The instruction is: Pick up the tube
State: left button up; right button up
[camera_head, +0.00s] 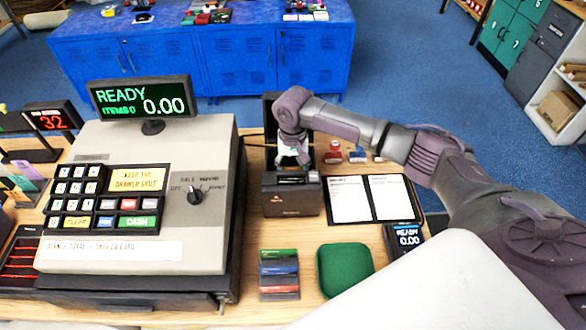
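I cannot make out a tube anywhere in the head view. My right arm comes in from the right, and its gripper (292,158) points down over the small black printer-like box (292,195) on the counter. The gripper is small and partly hidden by its own wrist, so its opening and anything between its fingers cannot be told. My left gripper is not in view.
A large cash register (140,200) fills the counter's left side. An open notepad (370,200), a card reader (407,238), a green pad (344,268) and a stack of coloured cards (279,274) lie around the box. Blue cabinets (230,60) stand behind.

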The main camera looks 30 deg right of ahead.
aim_at(293, 168)
notch_tip(293, 168, up, 3)
jog(key=shift+w+r+b, duration=0.1)
jog(key=shift+b, duration=0.6)
jog(key=s+d+r+b, duration=0.2)
jog(key=d+r, duration=0.5)
jog(key=d, duration=0.4)
jog(key=shift+s+d+r+b, duration=0.25)
jog(key=shift+s+b, duration=0.05)
jog(key=shift+b, duration=0.45)
jog(key=shift+o, duration=1)
jog(key=shift+c, duration=1.1)
